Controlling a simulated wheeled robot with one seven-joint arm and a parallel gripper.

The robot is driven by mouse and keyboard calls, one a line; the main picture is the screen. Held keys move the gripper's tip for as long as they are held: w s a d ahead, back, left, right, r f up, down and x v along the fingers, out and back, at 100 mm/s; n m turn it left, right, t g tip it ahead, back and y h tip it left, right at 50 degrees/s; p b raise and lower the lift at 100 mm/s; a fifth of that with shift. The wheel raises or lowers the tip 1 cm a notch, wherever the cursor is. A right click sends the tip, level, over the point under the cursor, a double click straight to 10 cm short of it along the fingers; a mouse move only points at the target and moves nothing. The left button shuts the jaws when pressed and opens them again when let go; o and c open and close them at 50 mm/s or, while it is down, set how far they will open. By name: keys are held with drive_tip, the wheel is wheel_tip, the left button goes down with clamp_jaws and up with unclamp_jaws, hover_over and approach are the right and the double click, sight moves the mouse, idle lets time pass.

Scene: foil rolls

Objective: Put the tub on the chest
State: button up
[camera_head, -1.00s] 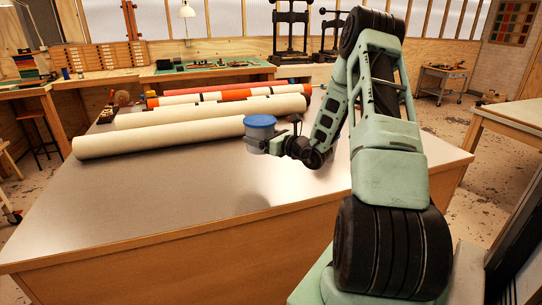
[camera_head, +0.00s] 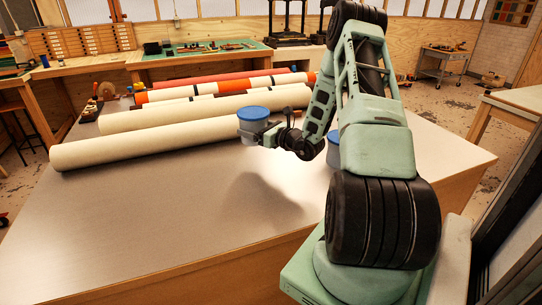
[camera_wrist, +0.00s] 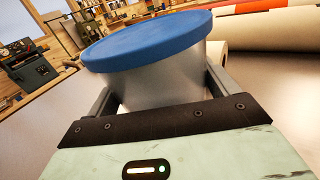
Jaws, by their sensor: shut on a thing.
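The tub (camera_head: 253,127) has a blue lid and a pale grey body. My gripper (camera_head: 265,134) is shut on it and holds it above the metal-topped table, close to the near white roll. In the wrist view the tub (camera_wrist: 160,65) sits between the two fingers, lid up and slightly tilted in the picture. A wooden chest of shallow drawers (camera_head: 82,41) stands on the bench at the back left; it may be the chest meant. A second blue-topped thing (camera_head: 334,150) is mostly hidden behind my arm.
Two long white rolls (camera_head: 150,144) lie on the table (camera_head: 150,230), with orange-and-white (camera_head: 200,92) and red rolls behind them. The table's front part is clear. A bench with a green mat (camera_head: 215,49) runs along the back. A cart (camera_head: 445,62) stands far right.

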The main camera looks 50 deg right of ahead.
wheel_tip(320, 180, down, 8)
drive_tip(key=shift+f+p, duration=0.1)
drive_tip(key=shift+p, duration=0.8)
drive_tip(key=shift+f, duration=0.1)
drive_tip(key=shift+f, duration=0.15)
drive_tip(key=o, duration=0.8)
drive_tip(key=shift+r, duration=0.2)
drive_tip(key=s+b, duration=0.4)
drive_tip(key=s, duration=0.7)
drive_tip(key=shift+d, duration=0.2)
drive_tip(key=shift+s+r, duration=0.1)
drive_tip(key=shift+s, duration=0.4)
